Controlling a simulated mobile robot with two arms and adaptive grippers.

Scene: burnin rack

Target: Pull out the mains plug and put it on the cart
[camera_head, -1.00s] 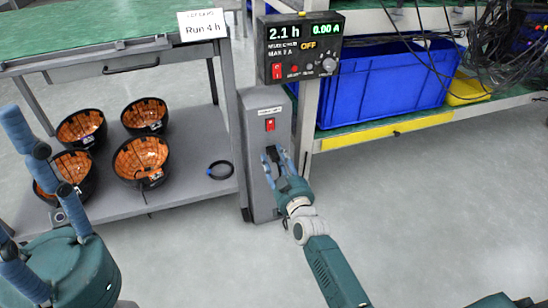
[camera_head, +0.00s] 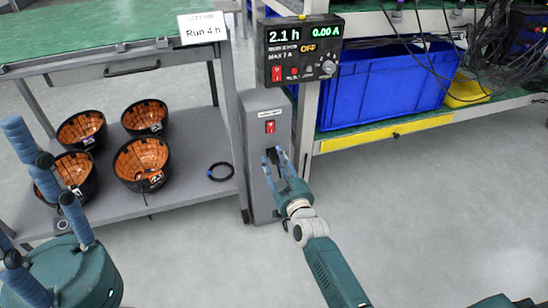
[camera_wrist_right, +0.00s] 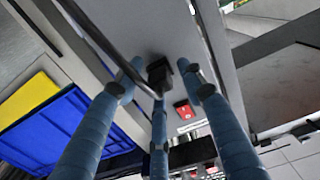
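The black mains plug (camera_head: 273,157) sits in the front of a grey upright box (camera_head: 262,200), below a red switch (camera_head: 270,127). In the right wrist view the plug (camera_wrist_right: 159,73) shows between my fingers, with gaps beside it. My right gripper (camera_head: 273,152) is open around the plug, its fingertips close to the box face. My left gripper (camera_head: 40,185) is open and empty at the left edge, fingers spread upward. The green-topped grey cart (camera_head: 90,35) stands at the left, its top clear in the part that shows.
A blue crate (camera_head: 385,90) is on the right shelf. Floor at the right is clear.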

